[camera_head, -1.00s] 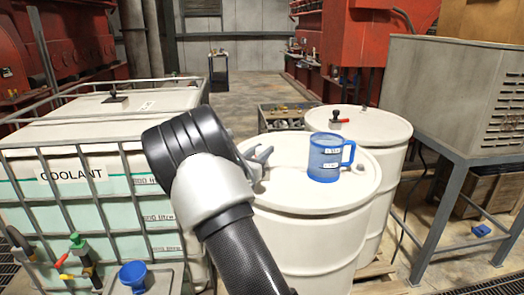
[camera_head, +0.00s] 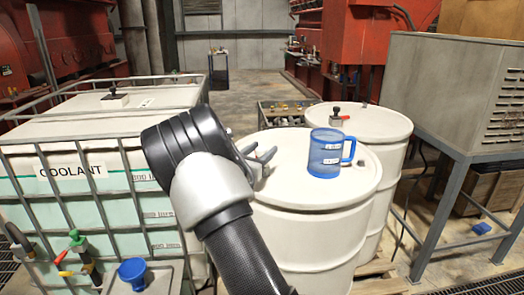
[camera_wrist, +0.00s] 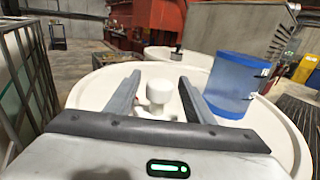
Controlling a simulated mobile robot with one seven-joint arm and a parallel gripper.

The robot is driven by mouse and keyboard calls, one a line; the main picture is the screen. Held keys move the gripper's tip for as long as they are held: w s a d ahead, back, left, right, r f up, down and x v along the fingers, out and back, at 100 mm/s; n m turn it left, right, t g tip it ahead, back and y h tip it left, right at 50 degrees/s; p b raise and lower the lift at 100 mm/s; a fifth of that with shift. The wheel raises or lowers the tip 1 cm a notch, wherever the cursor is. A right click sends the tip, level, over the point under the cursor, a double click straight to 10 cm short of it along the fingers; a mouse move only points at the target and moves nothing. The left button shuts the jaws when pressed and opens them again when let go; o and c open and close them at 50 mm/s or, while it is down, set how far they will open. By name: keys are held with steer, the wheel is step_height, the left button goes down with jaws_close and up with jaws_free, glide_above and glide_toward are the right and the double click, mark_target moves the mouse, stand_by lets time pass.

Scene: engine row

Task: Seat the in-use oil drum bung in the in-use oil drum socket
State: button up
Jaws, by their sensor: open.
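My gripper (camera_head: 262,153) is over the left part of the front white drum's lid (camera_head: 300,185), with its jaws open. In the wrist view a pale, round-headed bung (camera_wrist: 158,92) shows between the two open fingers of my gripper (camera_wrist: 159,80). A gap shows between the bung and each finger. The bung's lower end is partly hidden, so I cannot tell whether it stands on the lid or in an opening. No socket can be made out clearly. A small grey fitting (camera_head: 361,163) is on the lid near the jug's handle.
A clear blue jug (camera_head: 325,155) stands on the same lid, to the right of my gripper, also in the wrist view (camera_wrist: 234,85). A second white drum (camera_head: 375,124) with a black-knobbed fitting (camera_head: 336,112) stands behind. A caged coolant tank (camera_head: 120,190) is at the left.

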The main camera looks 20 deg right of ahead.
steer(key=v, duration=1.7)
steer(key=shift+a, duration=0.2)
steer(key=shift+s, duration=0.15)
